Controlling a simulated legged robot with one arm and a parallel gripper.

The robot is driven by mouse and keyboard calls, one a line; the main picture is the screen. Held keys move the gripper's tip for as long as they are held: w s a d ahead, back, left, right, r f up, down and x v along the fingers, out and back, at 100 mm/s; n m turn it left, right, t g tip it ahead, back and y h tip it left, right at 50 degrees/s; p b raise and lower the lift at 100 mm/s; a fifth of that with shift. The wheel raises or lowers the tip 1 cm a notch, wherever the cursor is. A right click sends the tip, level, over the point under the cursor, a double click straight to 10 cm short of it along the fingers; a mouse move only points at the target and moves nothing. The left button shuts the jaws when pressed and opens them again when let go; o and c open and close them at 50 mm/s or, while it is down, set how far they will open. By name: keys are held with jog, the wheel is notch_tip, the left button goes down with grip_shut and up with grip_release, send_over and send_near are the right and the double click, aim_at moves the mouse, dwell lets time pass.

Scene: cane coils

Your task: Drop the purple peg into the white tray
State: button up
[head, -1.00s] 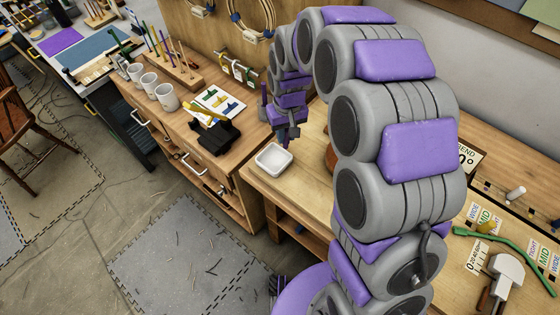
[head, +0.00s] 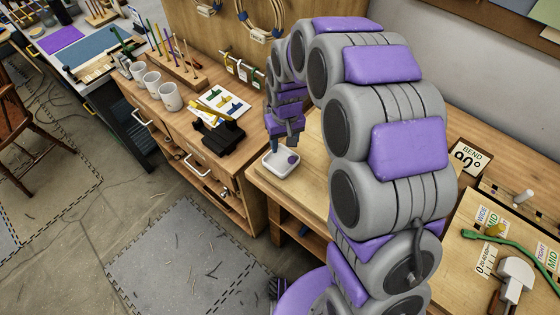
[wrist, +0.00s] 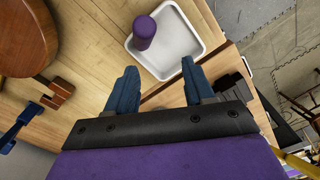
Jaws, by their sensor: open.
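The white tray (head: 272,166) sits on the light wooden bench near its front left corner. The purple peg (head: 292,160) shows inside the tray's outline, towards its right side. In the wrist view the peg (wrist: 144,32) overlaps the left part of the tray (wrist: 178,45), close to its left rim. I cannot tell whether it stands or lies. My gripper (wrist: 160,85) is open and empty, with its two blue fingers spread apart and clear of the peg. In the head view my gripper (head: 284,146) is just above the tray.
A round brown wooden piece (wrist: 25,38) is on the bench left of the tray in the wrist view. A neighbouring bench at left holds a black stand (head: 217,135), several grey cups (head: 168,96) and a peg rack (head: 180,72). Floor lies in front.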

jog(key=shift+a, duration=0.3)
jog(key=shift+r+p, duration=1.6)
jog(key=shift+r, duration=6.95)
jog(key=s+d+r+m, duration=0.2)
jog(key=s+d+r, duration=0.1)
jog(key=s+d, duration=0.75)
jog(key=s+d+f+m, duration=0.1)
jog(key=s+d, duration=0.1)
jog(key=s, duration=0.9)
jog(key=s+d+f+m+g, duration=0.1)
jog(key=s+d+f, duration=0.1)
jog(key=s, duration=0.9)
jog(key=shift+d+g, duration=0.3)
jog(key=shift+d, duration=0.35)
jog(key=shift+w+a, duration=0.1)
jog(key=shift+a, duration=0.15)
